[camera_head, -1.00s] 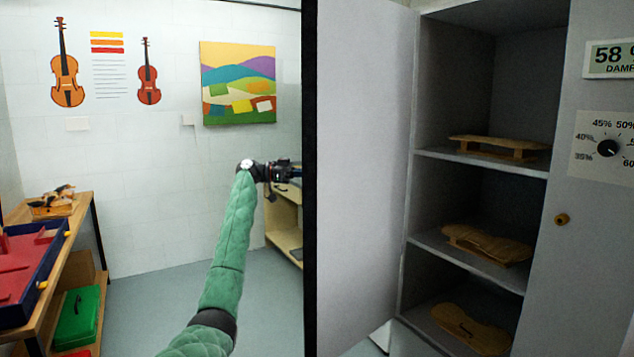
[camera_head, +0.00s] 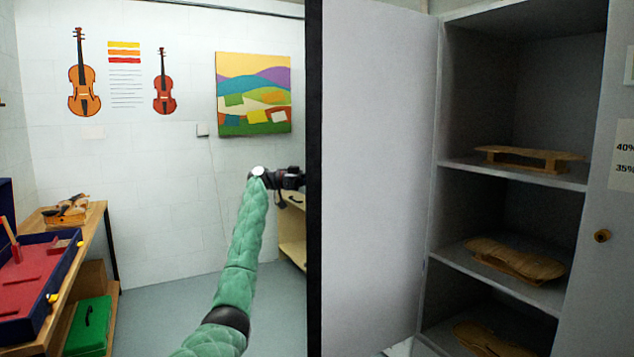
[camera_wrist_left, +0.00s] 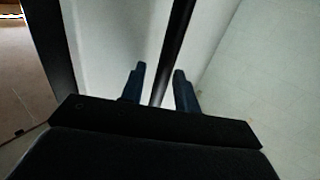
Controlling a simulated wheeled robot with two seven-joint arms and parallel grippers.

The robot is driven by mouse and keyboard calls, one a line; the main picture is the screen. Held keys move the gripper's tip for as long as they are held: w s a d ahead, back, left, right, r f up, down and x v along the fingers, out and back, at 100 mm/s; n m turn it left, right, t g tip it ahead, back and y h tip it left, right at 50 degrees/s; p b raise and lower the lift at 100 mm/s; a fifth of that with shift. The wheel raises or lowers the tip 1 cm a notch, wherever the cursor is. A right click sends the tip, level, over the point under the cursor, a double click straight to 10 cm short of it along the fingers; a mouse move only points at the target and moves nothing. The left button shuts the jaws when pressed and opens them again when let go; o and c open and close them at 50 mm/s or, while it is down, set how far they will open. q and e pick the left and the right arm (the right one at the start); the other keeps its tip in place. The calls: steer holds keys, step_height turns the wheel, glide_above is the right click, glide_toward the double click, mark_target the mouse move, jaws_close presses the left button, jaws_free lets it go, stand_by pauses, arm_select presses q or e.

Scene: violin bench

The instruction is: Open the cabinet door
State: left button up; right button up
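The cabinet (camera_head: 460,210) stands on the right in the head view, its inside in plain sight. Its pale left door (camera_head: 375,170) is swung wide open, with the dark door edge (camera_head: 314,180) toward me. My right gripper is not in view.
Wooden violin parts (camera_head: 515,258) lie on the cabinet shelves. A workbench (camera_head: 95,235) with a blue-and-red tray (camera_head: 30,280) stands at the left, a green case (camera_head: 88,325) below it. A low wooden shelf (camera_head: 292,235) is behind my gripper. The floor (camera_head: 165,300) between is clear.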

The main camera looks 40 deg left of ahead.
arm_select(q)
steer(key=shift+s, duration=0.1)
steer(key=v, duration=0.7)
steer(key=shift+a+b, duration=0.3)
steer(key=shift+s, duration=0.2)
